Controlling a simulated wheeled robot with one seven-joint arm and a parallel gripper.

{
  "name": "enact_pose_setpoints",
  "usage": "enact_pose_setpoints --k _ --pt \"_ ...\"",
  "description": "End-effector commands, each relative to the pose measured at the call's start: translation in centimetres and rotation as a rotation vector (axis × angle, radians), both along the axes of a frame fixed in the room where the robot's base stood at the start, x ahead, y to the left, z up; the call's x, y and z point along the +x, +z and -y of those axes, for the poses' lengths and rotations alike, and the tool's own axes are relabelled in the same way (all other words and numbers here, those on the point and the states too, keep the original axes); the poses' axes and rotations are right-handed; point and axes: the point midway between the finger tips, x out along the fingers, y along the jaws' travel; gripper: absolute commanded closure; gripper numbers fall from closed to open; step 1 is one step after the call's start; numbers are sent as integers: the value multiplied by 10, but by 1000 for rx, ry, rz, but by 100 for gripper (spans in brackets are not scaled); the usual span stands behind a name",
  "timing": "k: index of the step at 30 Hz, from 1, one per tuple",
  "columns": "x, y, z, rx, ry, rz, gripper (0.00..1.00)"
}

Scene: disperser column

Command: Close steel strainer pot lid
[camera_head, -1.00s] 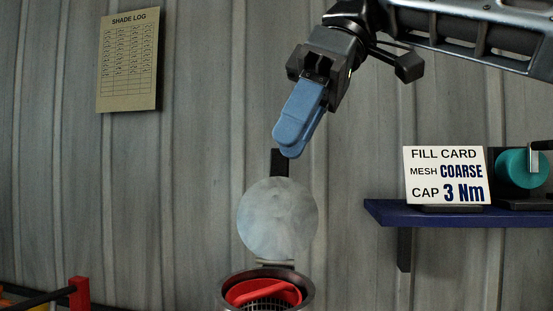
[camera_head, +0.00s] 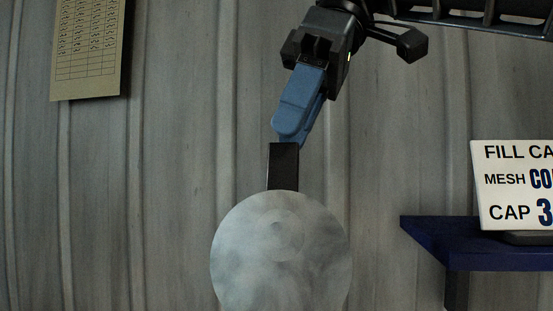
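The round steel lid (camera_head: 280,255) of the strainer pot stands open and upright, its lower edge cut off by the bottom of the head view. A black tab or handle (camera_head: 284,166) rises from the lid's top edge. My gripper (camera_head: 290,135) hangs just above, its blue fingers pointing down and slightly left. The fingertips are at the top end of the black tab; I cannot tell whether they touch it. The fingers overlap in this view, so their gap is hidden. The pot itself is out of view.
A grey corrugated wall (camera_head: 175,160) is behind. A blue shelf (camera_head: 470,240) with the fill card (camera_head: 520,185) on it sticks out at the right. A paper log sheet (camera_head: 88,45) hangs at the upper left. The space left of the lid is clear.

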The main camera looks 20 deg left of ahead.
Motion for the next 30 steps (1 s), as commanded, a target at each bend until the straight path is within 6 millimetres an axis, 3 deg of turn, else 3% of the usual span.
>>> enact_pose_setpoints --k 9,21,30 --pt "-14 -38 -13 -2 0 1 64" --pt "-16 -45 -15 1 -1 1 65" --pt "-17 -45 -16 1 -1 1 94"
